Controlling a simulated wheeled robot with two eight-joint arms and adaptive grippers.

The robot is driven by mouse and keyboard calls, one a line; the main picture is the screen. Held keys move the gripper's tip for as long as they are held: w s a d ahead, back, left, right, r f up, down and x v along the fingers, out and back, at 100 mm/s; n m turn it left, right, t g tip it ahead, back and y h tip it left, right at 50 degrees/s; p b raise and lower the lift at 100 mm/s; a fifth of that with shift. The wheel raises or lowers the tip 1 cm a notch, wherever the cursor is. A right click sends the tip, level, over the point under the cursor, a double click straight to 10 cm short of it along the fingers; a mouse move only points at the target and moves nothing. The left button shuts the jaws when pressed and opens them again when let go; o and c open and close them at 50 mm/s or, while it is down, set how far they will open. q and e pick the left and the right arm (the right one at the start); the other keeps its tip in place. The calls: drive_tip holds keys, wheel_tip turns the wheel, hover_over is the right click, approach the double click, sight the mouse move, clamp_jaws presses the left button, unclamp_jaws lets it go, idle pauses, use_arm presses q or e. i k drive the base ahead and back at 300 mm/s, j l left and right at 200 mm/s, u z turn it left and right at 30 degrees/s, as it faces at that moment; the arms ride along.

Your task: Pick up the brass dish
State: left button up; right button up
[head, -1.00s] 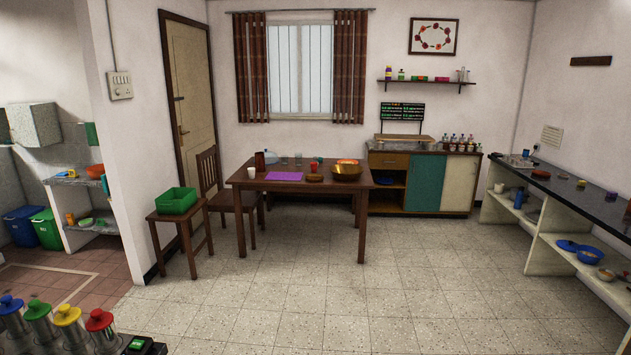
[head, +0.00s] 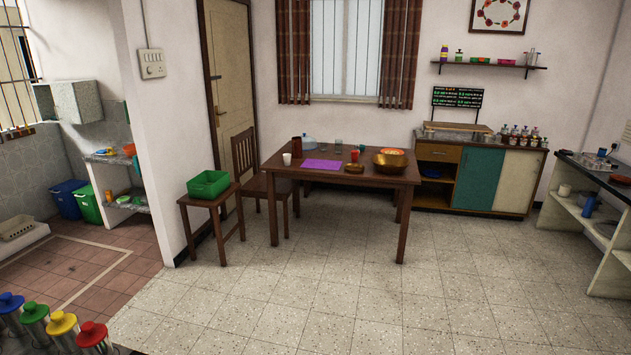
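A brass-coloured bowl (head: 391,162), the likeliest match for the brass dish, stands upright on the right part of the brown wooden table (head: 340,175). Something orange shows at or in its top, with small pale and red spots; I cannot tell exactly what. A small low brown round thing (head: 355,167) sits to its left on the table, with a red cup (head: 355,155) just behind it. Neither of my grippers is in view, so I see nothing held.
A purple mat (head: 321,165), a white cup (head: 286,159) and a dark red tumbler (head: 297,146) are on the table's left. A chair (head: 262,180) and a stool with a green crate (head: 208,184) stand left. Coloured-lid canisters (head: 62,324) are at lower left. The tiled floor in front is clear.

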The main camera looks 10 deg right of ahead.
sight(354, 168)
drive_tip(key=i+l+z, duration=0.4)
drive_tip(key=i, duration=0.55)
drive_tip(key=i+l+z, duration=0.1)
drive_tip(key=i+z, duration=0.35)
drive_tip(key=i, duration=0.5)
drive_tip(key=i+l, duration=0.1)
drive_tip(key=i, duration=2.35)
drive_tip(key=i+l+u, duration=0.1)
drive_tip(key=i+u, duration=0.25)
drive_tip(key=i, duration=0.55)
